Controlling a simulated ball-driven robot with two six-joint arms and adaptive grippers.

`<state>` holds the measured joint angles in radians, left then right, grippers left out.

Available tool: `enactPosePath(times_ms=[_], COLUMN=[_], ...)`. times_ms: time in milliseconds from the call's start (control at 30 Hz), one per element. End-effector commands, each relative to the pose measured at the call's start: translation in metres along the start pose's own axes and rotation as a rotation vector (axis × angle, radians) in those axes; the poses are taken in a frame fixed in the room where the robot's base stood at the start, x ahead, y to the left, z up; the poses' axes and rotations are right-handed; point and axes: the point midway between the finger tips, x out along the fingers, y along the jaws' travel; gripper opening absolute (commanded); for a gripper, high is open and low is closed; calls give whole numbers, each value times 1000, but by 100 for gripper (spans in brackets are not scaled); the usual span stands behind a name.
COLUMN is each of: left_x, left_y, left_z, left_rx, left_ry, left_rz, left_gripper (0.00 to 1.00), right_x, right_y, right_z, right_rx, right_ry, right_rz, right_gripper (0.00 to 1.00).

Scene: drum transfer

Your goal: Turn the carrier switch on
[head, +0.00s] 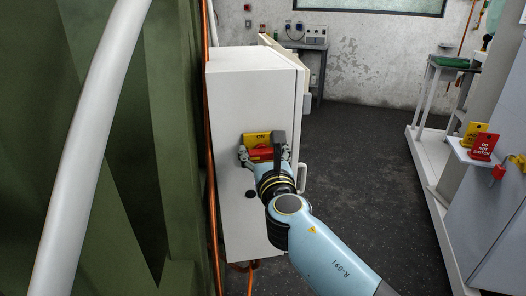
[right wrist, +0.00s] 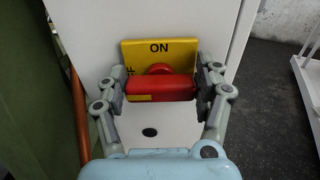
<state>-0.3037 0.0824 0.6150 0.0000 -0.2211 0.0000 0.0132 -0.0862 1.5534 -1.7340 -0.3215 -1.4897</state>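The carrier switch has a red handle (right wrist: 160,88) on a yellow plate (right wrist: 165,52), mounted on the front of a white cabinet. ON is printed at the plate's top, and part of OFF shows at its left side. The handle lies level, with a yellow mark at its left end. My right gripper (right wrist: 161,92) has one finger pad against each end of the handle, with no clear gap. In the head view the right gripper (head: 265,157) is at the plate (head: 256,139), and its wrist hides the lower part. My left gripper is not in view.
The white cabinet (head: 236,90) stands beside green panels (head: 130,140), with orange pipes (head: 211,200) along its left edge. Dark floor (head: 360,160) is open to the right. A shelf with a red DO NOT SWITCH sign (head: 483,146) and a yellow sign stands at far right.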

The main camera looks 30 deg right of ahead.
Motion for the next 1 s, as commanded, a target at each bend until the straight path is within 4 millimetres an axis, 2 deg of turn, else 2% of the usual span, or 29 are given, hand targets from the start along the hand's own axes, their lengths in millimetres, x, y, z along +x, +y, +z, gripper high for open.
enactPosePath(times_ms=[33, 167, 567, 1000], left_x=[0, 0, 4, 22], left_y=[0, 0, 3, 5], left_z=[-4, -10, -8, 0], left_rx=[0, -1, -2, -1], left_ry=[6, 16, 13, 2], left_rz=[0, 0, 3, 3], left_gripper=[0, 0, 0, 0], right_x=[0, 0, 0, 0], right_y=[0, 0, -1, -4], right_z=[0, 0, -1, -3], right_rx=[0, 0, 55, 394], right_ry=[0, 0, 0, -1], right_rz=[0, 0, 0, 0], right_gripper=[52, 35, 35, 35])
